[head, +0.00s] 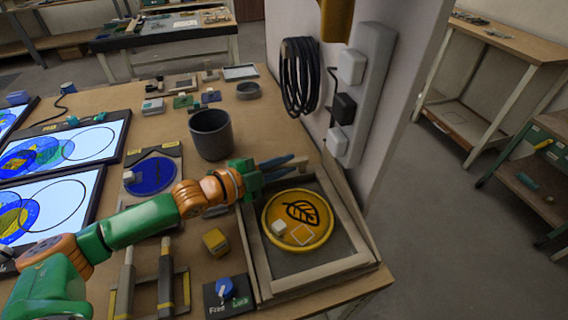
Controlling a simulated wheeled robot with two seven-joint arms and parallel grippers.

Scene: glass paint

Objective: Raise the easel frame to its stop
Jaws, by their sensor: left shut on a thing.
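The easel frame (254,262) is a pale wooden rectangle at the right front of the table, lying low. A blue knob (225,287) on a plate marked "Free" and "Lock" sits beside the frame's near left corner. My right gripper is not in view.
A dark grey cup (211,133) stands behind my left wrist. A yellow block (215,241) and a tool rack (150,287) lie left of the frame. A wall panel with a coiled cable (299,76) and power strip (358,95) rises behind the frame.

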